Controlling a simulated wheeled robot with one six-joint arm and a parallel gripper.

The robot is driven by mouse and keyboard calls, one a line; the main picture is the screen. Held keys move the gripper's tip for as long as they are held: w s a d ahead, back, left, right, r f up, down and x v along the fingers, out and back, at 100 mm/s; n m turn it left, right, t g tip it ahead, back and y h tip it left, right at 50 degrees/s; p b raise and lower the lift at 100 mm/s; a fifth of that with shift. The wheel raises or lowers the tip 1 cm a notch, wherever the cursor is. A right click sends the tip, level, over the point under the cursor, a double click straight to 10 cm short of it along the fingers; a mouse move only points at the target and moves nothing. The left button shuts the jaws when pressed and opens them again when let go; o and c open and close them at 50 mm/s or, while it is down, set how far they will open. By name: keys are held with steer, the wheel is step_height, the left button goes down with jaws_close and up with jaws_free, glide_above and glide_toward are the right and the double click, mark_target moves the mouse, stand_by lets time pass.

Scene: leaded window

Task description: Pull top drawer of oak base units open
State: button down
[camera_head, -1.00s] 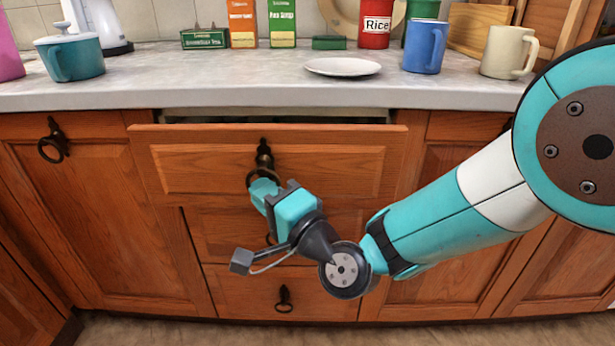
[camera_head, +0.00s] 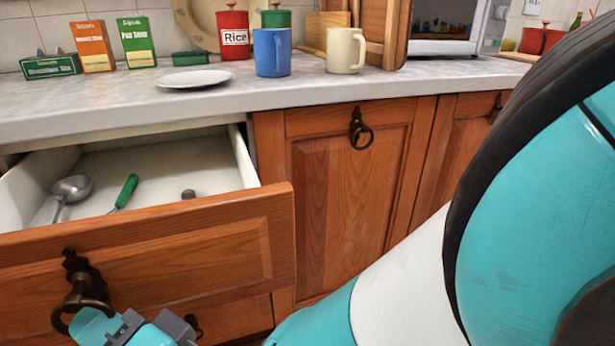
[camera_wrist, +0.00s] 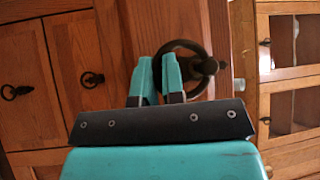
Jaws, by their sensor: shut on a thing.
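The top drawer (camera_head: 200,250) of the oak base units stands well out from the cabinet, at the left of the head view. Its inside shows a ladle (camera_head: 71,188), a green-handled utensil (camera_head: 126,190) and a small dark piece. A dark ring handle (camera_head: 84,290) hangs on its front. My gripper (camera_head: 92,325) is at this ring, at the bottom left. In the wrist view my gripper (camera_wrist: 158,78) has its teal fingers shut on the ring pull (camera_wrist: 196,50). The fingers partly hide the ring.
A closed oak door (camera_head: 345,200) with its own ring pull is right of the drawer. The worktop (camera_head: 200,103) above holds a white plate (camera_head: 195,79), a blue mug (camera_head: 272,52), a cream mug (camera_head: 346,50) and food boxes. My arm fills the right side.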

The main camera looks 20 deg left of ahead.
steer(key=shift+s+d+f, duration=0.15)
steer(key=shift+s+d, duration=0.05)
steer(key=shift+s, duration=0.55)
steer(key=c, duration=1.2)
jaws_free()
steer(key=shift+c, duration=0.2)
steer(key=shift+f, duration=0.1)
steer(key=w+d+f+b, duration=0.1)
steer(key=w+d+b, duration=0.1)
steer(key=d+b, duration=1)
steer(key=shift+t, duration=0.3)
